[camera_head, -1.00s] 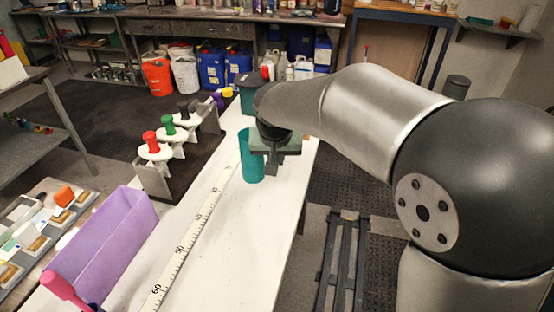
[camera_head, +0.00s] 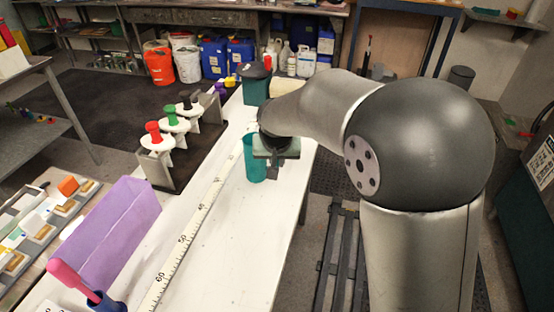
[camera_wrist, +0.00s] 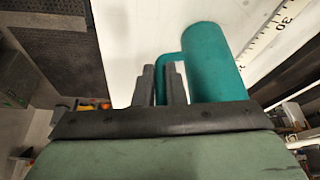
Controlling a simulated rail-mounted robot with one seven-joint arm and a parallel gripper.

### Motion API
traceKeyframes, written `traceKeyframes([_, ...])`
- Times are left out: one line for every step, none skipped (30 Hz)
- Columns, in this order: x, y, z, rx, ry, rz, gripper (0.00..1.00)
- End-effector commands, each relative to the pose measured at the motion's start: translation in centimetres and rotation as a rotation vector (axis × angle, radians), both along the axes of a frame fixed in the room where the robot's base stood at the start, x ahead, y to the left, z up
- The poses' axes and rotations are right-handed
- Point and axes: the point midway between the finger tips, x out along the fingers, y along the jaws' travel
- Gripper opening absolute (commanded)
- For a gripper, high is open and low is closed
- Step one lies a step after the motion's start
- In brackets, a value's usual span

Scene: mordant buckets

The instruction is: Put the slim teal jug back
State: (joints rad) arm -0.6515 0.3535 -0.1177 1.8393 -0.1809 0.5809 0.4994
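The slim teal jug (camera_head: 255,172) is over the white table, just left of my gripper (camera_head: 274,170) in the head view. The wrist view shows the jug (camera_wrist: 215,62) to the right of my fingers, with its curved handle running between them. My gripper (camera_wrist: 160,84) has its two dark fingers close together on either side of the handle, and it appears shut on it. The lower part of the handle is hidden by the fingers. I cannot tell whether the jug's base touches the table.
A long ruler (camera_head: 183,240) lies along the white table (camera_head: 230,260). A dark teal container (camera_head: 256,92) stands behind the jug. A rack with red, green and black knobs (camera_head: 172,124) and a purple bin (camera_head: 108,232) are on the left. The table's front middle is clear.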

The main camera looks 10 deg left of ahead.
Motion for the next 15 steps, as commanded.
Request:
traceKeyframes([0.0,0.0,0.0,0.000,0.000,0.000,0.21])
traceKeyframes([0.0,0.0,0.0,0.000,0.000,0.000,0.30])
traceKeyframes([0.0,0.0,0.0,0.000,0.000,0.000,0.32])
traceKeyframes([0.0,0.0,0.0,0.000,0.000,0.000,0.32])
traceKeyframes([0.0,0.0,0.0,0.000,0.000,0.000,0.32])
traceKeyframes([0.0,0.0,0.0,0.000,0.000,0.000,0.32])
traceKeyframes([0.0,0.0,0.0,0.000,0.000,0.000,0.32])
traceKeyframes([0.0,0.0,0.0,0.000,0.000,0.000,0.32])
traceKeyframes([0.0,0.0,0.0,0.000,0.000,0.000,0.32])
traceKeyframes([0.0,0.0,0.1,0.000,0.000,0.000,0.32])
traceKeyframes([0.0,0.0,0.1,0.000,0.000,0.000,0.32])
traceKeyframes([0.0,0.0,0.3,0.000,0.000,0.000,0.32])
traceKeyframes([0.0,0.0,0.6,0.000,0.000,0.000,0.32])
traceKeyframes([-0.1,0.0,0.7,0.001,-0.002,0.000,0.32])
traceKeyframes([-0.2,0.0,1.1,0.002,-0.003,0.001,0.32])
